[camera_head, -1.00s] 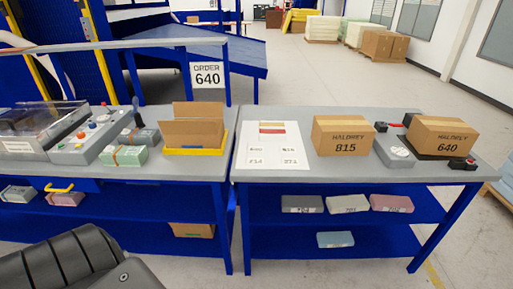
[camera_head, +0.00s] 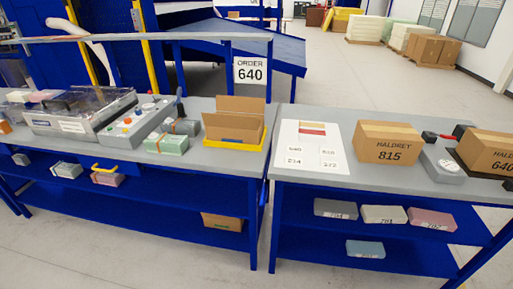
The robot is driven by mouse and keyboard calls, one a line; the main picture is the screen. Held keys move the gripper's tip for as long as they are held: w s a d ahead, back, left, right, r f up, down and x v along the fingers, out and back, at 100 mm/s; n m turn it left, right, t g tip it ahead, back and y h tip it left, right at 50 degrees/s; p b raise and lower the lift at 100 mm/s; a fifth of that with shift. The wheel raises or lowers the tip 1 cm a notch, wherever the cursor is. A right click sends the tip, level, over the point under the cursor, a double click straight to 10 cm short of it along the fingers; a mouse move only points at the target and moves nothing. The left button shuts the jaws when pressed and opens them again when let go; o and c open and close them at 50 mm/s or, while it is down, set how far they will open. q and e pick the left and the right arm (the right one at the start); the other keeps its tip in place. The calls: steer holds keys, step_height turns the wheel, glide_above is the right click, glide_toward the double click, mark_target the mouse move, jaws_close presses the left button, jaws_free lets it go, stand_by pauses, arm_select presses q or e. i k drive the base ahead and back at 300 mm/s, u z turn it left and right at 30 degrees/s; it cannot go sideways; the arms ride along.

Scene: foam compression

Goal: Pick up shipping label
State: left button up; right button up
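A white board (camera_head: 311,147) lies flat on the right table. Several small number labels lie on it. One label (camera_head: 294,149) at its upper left seems to read 640, and another label (camera_head: 327,152) is beside it; more are in the row below. The print is small and hard to read. A sign (camera_head: 250,70) behind the tables reads ORDER 640. Neither of my grippers is in view, and nothing covers the board.
An open carton (camera_head: 234,130) sits in a yellow tray (camera_head: 233,145) on the left table. Box 815 (camera_head: 389,143) and box 640 (camera_head: 487,152) stand right of the board. A grey device (camera_head: 440,163) is between them. A gap (camera_head: 267,205) separates the tables.

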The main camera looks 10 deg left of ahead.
mark_target(289, 149)
steer(key=u, duration=0.05)
steer(key=k, duration=0.65)
steer(key=z, duration=0.85)
steer(key=i, duration=1.2)
steer(key=u, duration=0.15)
